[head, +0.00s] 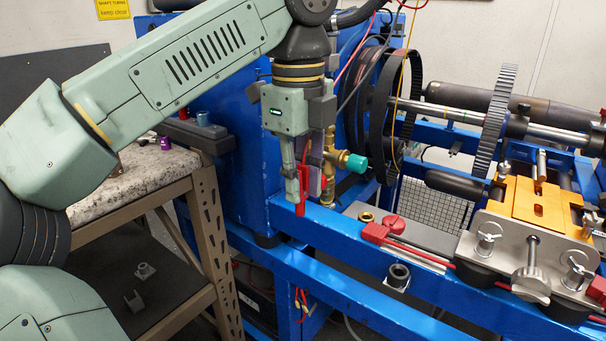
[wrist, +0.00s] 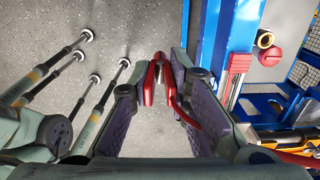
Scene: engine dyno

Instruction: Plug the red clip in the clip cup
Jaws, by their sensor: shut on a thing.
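My gripper (head: 303,192) points down beside the blue frame, shut on the red clip (head: 301,184), whose lower end points down. In the wrist view the red clip (wrist: 150,84) shows between the purple-padded fingers of my gripper (wrist: 162,80), with a red curved part trailing back along the right finger. I cannot tell for certain which thing is the clip cup. A dark round cup on a square base (head: 398,273) sits on the front blue beam, right of and lower than my gripper. A brass ring (head: 366,217) lies further back.
A brass valve with a teal cap (head: 356,163) stands close to the right of my gripper. A red round knob (head: 393,224) and red block (head: 375,233) sit on the frame. The orange fixture (head: 535,205) is at right. A stone-topped bench (head: 140,180) is at left.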

